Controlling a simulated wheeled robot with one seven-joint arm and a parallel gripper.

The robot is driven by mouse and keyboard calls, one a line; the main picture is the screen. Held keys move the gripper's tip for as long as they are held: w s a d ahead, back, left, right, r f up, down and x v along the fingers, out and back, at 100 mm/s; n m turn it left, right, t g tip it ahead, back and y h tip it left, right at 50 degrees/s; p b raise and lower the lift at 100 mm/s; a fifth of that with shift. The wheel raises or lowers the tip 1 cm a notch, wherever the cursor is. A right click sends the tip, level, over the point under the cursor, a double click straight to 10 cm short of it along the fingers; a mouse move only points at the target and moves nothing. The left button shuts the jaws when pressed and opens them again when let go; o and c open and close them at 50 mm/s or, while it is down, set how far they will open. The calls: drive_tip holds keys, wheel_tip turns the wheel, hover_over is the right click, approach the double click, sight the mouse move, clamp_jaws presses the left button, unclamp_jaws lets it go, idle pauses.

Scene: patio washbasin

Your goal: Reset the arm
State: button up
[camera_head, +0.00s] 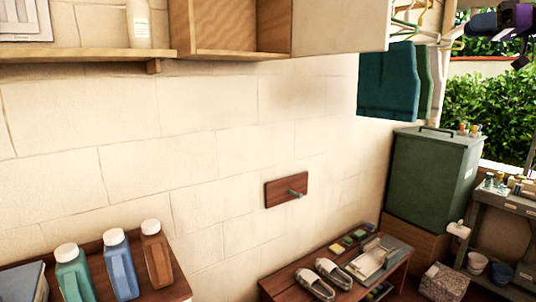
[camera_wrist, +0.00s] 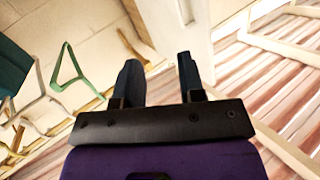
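My gripper (camera_wrist: 158,62) shows in the wrist view with its two dark fingers apart and nothing between them. It is open and empty. Its purple body (camera_wrist: 165,163) fills the bottom of that view. In the head view, a purple and dark part of my arm (camera_head: 517,18) shows high at the top right corner, cut off by the frame edge. The gripper's fingers are not clear there.
Hangers with dark green cloths (camera_head: 388,82) hang left of my arm; a green hanger (camera_wrist: 68,70) shows in the wrist view. A wooden shelf (camera_head: 85,55) and cabinet (camera_head: 240,25) are on the wall. Bottles (camera_head: 118,263), slippers (camera_head: 325,278) and a green bin (camera_head: 430,175) stand lower.

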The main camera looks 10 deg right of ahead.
drive_tip(key=s+a+f+m+g+h, duration=0.2)
drive_tip(key=s+a+f+m+h, duration=0.3)
drive_tip(key=a, duration=0.6)
drive_tip(key=s+a+f+m+g+h, duration=0.1)
drive_tip(key=s+a+f+m+g, duration=0.1)
drive_tip(key=a+f, duration=0.65)
drive_tip(key=s+a+f+m+h, duration=0.1)
drive_tip(key=s+a+f+h, duration=0.3)
drive_tip(key=s+f, duration=0.5)
drive_tip(key=s+a+f+m+h, duration=0.1)
drive_tip(key=s+a+f+h, duration=0.3)
drive_tip(key=s+f, duration=0.5)
drive_tip(key=shift+s+a+m, duration=0.4)
drive_tip(key=shift+s+a, duration=0.65)
drive_tip(key=shift+a, duration=0.1)
